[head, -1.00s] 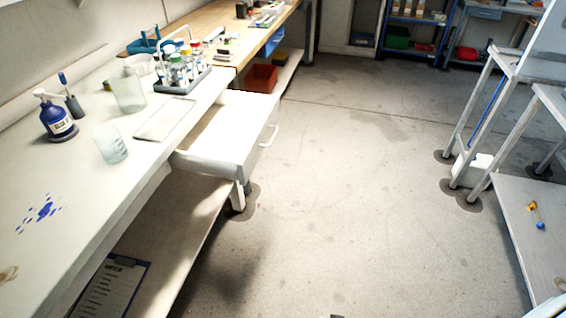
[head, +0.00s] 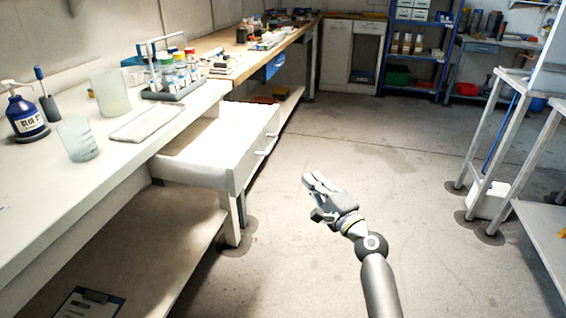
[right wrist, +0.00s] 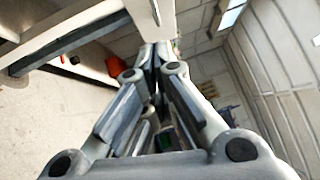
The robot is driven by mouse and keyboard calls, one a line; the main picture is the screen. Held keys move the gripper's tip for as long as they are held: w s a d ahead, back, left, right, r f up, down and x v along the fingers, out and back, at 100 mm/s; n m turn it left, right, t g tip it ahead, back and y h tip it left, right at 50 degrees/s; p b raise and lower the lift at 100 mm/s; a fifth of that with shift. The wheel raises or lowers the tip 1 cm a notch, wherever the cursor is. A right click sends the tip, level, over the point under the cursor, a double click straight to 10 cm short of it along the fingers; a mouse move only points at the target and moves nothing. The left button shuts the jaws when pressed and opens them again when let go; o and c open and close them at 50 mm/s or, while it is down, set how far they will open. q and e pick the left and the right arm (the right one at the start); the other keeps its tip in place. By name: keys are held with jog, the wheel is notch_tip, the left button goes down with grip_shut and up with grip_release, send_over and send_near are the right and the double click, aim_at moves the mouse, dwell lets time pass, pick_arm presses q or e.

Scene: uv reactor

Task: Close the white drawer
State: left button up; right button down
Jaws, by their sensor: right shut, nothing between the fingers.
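The white drawer (head: 240,160) is pulled out from under the white bench in the head view, with its inside showing. Its handle (head: 267,144) is on the front face, which faces right toward the open floor. My right gripper (head: 309,182) is to the right of the drawer front, with a gap between them in the picture. Its fingers are shut with nothing between them. In the right wrist view the closed fingertips (right wrist: 152,50) point up the picture, and a pale panel with a handle-like bar shows beside them at the top. My left gripper is not in view.
The white bench (head: 60,195) carries a blue bottle (head: 27,116), beakers, a flat pad and a bottle rack (head: 173,85). A drawer leg (head: 232,220) stands below. The floor (head: 390,160) is clear between the bench and the white frame (head: 500,150) at right.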

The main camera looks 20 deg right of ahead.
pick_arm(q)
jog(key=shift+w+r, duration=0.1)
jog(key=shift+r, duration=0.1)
pick_arm(e)
jog(key=w+a+r, duration=0.1)
jog(key=w+a, duration=0.4)
jog(key=w, duration=0.6)
jog(key=shift+r, duration=0.4)
